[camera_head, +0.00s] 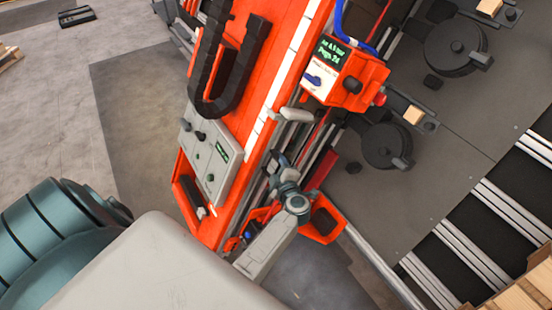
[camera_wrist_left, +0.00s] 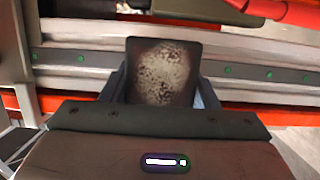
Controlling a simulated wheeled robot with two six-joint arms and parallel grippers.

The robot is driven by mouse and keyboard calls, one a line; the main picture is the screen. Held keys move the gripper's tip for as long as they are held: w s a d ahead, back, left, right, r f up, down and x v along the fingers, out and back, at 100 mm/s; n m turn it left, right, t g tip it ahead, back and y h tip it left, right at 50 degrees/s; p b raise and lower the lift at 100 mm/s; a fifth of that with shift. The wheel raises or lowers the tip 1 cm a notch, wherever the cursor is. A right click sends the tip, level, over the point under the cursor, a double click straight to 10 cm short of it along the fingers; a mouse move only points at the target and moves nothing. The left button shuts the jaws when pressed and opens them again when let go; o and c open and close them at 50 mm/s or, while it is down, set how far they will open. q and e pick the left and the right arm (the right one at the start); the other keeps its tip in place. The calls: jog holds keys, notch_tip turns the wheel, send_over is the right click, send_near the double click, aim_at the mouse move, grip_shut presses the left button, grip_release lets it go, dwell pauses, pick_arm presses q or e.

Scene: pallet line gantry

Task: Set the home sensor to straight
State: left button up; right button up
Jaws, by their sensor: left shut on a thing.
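My left gripper (camera_head: 277,162) reaches in to the long rail along the orange gantry beam, and in the head view its jaws are small and partly hidden by my wrist. In the left wrist view the fingers (camera_wrist_left: 160,92) are shut on a dark square-faced piece with a worn, pale mottled patch, which appears to be the home sensor (camera_wrist_left: 165,68). It stands in front of a pale metal rail (camera_wrist_left: 75,57) with green dots. Its exact angle to the rail is hard to tell. My right gripper is in neither view.
The orange beam (camera_head: 265,85) carries a grey control panel (camera_head: 207,160) and a black cable loop (camera_head: 231,80). An orange control box (camera_head: 345,78) with a display and a red button is mounted above the gripper. Round black units (camera_head: 386,147) stand to the right.

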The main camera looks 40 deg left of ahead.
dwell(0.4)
pick_arm(q)
jog(key=o, duration=1)
jog(key=p+v, duration=0.3)
jog(key=v, duration=0.8)
jog(key=shift+s+a+r+p, duration=0.1)
jog(key=shift+a+p, duration=0.05)
jog(key=shift+p, duration=0.25)
